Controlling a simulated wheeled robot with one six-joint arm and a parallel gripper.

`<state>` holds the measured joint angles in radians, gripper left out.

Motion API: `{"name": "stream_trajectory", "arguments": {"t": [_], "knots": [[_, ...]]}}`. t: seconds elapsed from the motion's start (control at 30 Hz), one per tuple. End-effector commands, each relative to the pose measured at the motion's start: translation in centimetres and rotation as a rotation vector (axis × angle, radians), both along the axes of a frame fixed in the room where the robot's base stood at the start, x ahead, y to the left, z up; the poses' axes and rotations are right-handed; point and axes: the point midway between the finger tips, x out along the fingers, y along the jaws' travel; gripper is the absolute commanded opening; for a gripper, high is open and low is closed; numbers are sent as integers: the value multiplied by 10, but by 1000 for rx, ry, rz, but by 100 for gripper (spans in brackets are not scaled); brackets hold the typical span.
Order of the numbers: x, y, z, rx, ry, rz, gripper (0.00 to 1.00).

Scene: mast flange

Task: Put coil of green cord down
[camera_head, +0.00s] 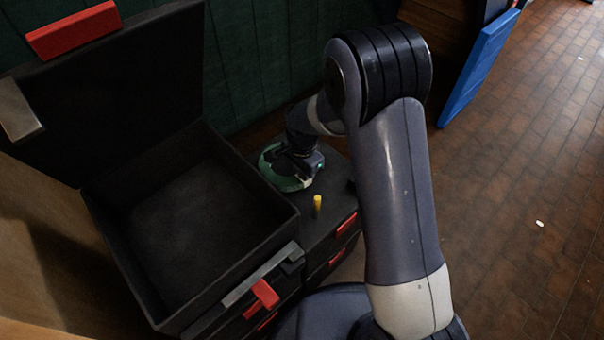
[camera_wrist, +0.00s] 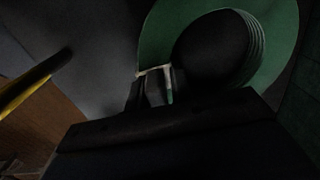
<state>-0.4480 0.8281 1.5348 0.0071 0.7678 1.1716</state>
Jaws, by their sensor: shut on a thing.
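The coil of green cord (camera_head: 287,181) is a flat green ring at the back of the black cabinet top (camera_head: 318,232). In the wrist view the coil (camera_wrist: 275,32) fills the upper right, with its dark open middle showing. My gripper (camera_head: 302,166) is shut on the near part of the ring, and its fingers (camera_wrist: 158,88) meet the cord there. My wrist hides part of the coil in the head view. I cannot tell whether the coil touches the cabinet top.
A yellow peg (camera_head: 317,204) stands upright on the cabinet top close to the coil. An open, empty black case (camera_head: 255,215) with red latches is at the left. A blue panel (camera_head: 478,68) stands at the upper right above open brick floor.

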Motion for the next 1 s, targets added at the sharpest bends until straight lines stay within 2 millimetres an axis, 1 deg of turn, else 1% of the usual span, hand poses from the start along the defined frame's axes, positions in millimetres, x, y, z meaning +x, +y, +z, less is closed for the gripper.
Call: {"name": "stream_trajectory", "arguments": {"t": [0.27,0.3,0.57,0.83,0.93,1.0], "knots": [[1,0,-2,1,-2,0,0],[0,0,-3,0,-1,0,22],[0,0,-2,1,-2,0,43],[0,0,0,1,-2,0,43],[1,0,10,2,-4,0,43],[1,0,22,2,-5,0,43]]}}
